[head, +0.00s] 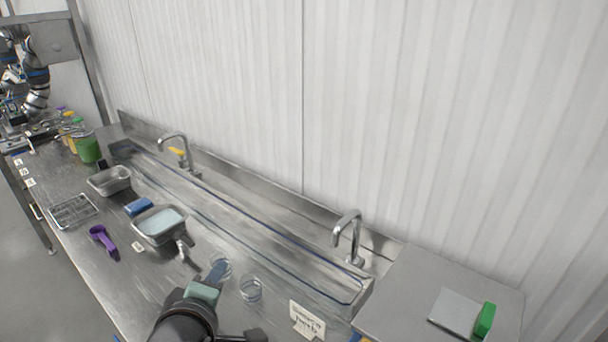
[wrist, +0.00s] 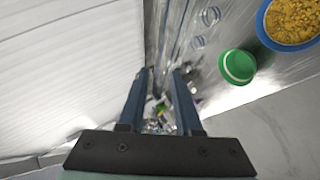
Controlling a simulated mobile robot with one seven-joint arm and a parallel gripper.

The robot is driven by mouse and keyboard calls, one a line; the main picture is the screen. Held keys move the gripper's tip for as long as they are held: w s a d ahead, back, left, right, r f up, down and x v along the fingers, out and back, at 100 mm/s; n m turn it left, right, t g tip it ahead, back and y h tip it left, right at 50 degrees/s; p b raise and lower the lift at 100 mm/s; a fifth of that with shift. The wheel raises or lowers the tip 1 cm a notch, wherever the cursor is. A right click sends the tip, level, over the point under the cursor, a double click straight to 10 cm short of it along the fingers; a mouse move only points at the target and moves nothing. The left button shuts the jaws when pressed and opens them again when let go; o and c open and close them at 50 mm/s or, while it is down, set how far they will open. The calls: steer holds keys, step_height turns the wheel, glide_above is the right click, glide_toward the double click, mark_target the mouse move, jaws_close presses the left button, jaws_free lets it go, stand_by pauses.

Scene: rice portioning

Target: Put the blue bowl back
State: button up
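The blue bowl (wrist: 261,27) shows at the top right corner of the wrist view, partly cut off by the frame edge. It holds a yellow grainy food. I cannot make out the bowl in the head view. My gripper (wrist: 162,75) has its two dark blue fingers apart, with nothing held between them; the bowl is off to the right of the fingers. In the head view my gripper (head: 217,271) is above the front part of the counter, near two clear glass rings or cups (head: 250,289).
A round green object (wrist: 237,66) is beside the bowl. Along the steel counter are a metal pan with pale contents (head: 160,223), a purple scoop (head: 101,238), a blue block (head: 139,207), a wire rack (head: 73,210) and a faucet (head: 347,237). A white wall stands behind.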

steer(key=w+d+r+m+t, duration=0.1)
steer(key=d+r+m+t, duration=0.2)
steer(key=r, duration=0.6)
steer(key=w+d+r+m+t, duration=0.1)
steer(key=d+r+m+t, duration=0.1)
steer(key=r, duration=0.7)
steer(key=s+d+r+m+t, duration=0.3)
steer(key=s+r, duration=0.2)
steer(key=r, duration=0.3)
steer(key=s+d+r+m+t, duration=0.3)
steer(key=s+r, duration=0.2)
steer(key=r, duration=0.4)
steer(key=s+d+r+m+t, duration=0.3)
steer(key=s+r+t, duration=0.1)
steer(key=r, duration=0.4)
steer(key=shift+s+d+r+h, duration=0.2)
steer(key=shift+s+d+h, duration=0.1)
steer(key=shift+s+h, duration=0.15)
step_height(320, 180, down, 4)
steer(key=b, duration=0.4)
